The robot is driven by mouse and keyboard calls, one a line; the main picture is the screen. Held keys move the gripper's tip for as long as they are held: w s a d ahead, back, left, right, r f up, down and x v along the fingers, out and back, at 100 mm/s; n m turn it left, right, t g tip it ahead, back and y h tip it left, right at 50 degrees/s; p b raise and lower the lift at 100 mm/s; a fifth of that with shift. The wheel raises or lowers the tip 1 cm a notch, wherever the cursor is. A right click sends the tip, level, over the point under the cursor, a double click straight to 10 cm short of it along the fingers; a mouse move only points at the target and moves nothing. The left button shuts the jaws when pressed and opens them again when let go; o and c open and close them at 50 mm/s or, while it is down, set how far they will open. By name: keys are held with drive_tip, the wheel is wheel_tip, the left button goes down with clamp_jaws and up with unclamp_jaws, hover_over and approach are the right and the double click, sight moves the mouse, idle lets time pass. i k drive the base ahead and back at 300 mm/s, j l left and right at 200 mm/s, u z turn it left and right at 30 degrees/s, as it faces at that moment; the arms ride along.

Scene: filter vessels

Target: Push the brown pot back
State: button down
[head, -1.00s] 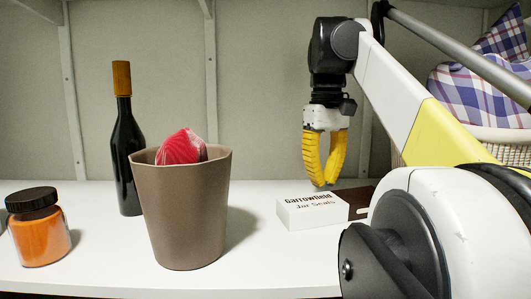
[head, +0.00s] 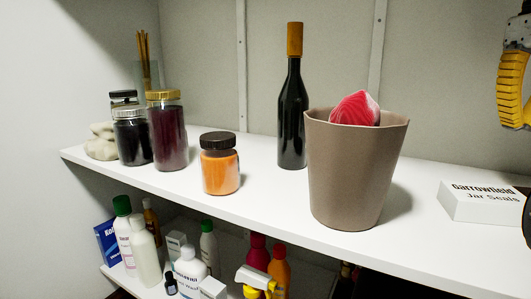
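The brown pot (head: 352,170) stands upright on the white shelf (head: 270,205), close to its front edge. A red and white striped thing (head: 356,108) sticks up out of the pot's mouth; the rest of it is hidden inside. My gripper (head: 517,110), with yellow ribbed fingers, is at the right edge of the head view, above the shelf and well to the right of the pot, not touching it. The gripper is partly cut off by the picture's edge, so its opening is unclear.
A dark bottle (head: 292,115) stands behind the pot on its left. An orange jar (head: 220,168) and darker jars (head: 167,135) stand further left. A white Jar Seals box (head: 482,203) lies to the right. A lower shelf holds several bottles (head: 145,245).

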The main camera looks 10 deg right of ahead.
sight(351, 168)
drive_tip(key=k+j, duration=0.35)
drive_tip(key=j, duration=0.15)
drive_tip(key=k+j, duration=0.4)
drive_tip(key=j, duration=0.1)
